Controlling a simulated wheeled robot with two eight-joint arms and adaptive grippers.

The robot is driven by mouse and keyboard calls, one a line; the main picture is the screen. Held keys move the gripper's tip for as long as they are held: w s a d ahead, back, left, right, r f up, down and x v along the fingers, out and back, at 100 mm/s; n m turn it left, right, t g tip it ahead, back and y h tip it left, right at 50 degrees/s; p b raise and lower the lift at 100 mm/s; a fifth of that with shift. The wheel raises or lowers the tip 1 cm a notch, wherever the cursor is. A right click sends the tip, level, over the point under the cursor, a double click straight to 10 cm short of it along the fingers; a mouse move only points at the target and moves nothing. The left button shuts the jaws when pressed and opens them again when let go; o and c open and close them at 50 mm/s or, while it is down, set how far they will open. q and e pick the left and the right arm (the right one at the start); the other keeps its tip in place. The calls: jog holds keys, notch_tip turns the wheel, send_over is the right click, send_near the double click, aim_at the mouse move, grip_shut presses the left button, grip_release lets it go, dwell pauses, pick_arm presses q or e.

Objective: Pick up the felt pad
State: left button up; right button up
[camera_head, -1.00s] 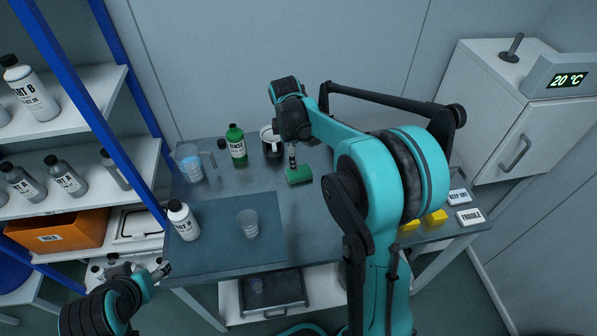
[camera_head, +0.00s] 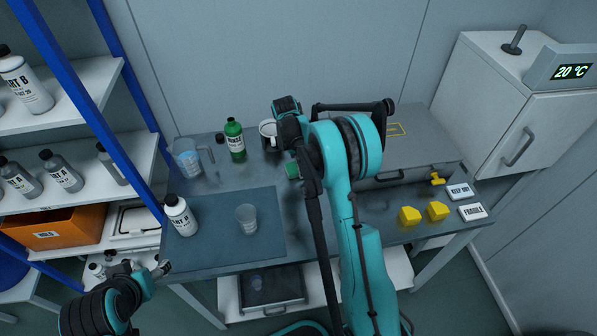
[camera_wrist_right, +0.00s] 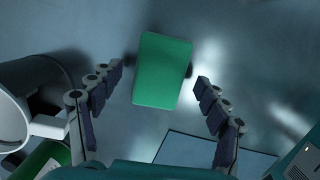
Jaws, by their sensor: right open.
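The felt pad looks like a green rectangular block (camera_head: 292,170) on the table, mostly hidden behind my right arm in the head view. In the right wrist view the green pad (camera_wrist_right: 161,78) lies ahead, between the spread fingers, with bare surface showing on both sides. My right gripper (camera_wrist_right: 158,79) is open and empty; I cannot tell its height above the pad. In the head view my right arm hides its fingers. My left gripper (camera_head: 162,268) is at the lower left, off the table's front edge, far from the pad; its jaws are too small to read.
A mug (camera_head: 268,135) and a green bottle (camera_head: 235,142) stand close to the pad's left. A white bottle (camera_head: 180,215) and a clear cup (camera_head: 247,218) stand on the dark mat (camera_head: 220,248). Yellow blocks (camera_head: 410,215) and a grey case (camera_head: 400,150) are at right.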

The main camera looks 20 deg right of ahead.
jog(key=shift+d+f, duration=0.1)
jog(key=shift+f, duration=0.25)
jog(key=shift+r, duration=0.1)
jog(key=c, duration=1)
jog(key=shift+c, duration=0.2)
jog(key=shift+r, duration=0.15)
notch_tip(320, 180, up, 4)
jog(key=shift+r+p, duration=0.2)
jog(key=shift+p, duration=0.9)
jog(key=s+d+r+p, duration=0.2)
jog(key=s+r, duration=0.4)
jog(key=s, duration=0.5)
jog(key=shift+s+r+p, duration=0.15)
jog(key=shift+s+p, duration=0.15)
jog(key=shift+p, duration=0.15)
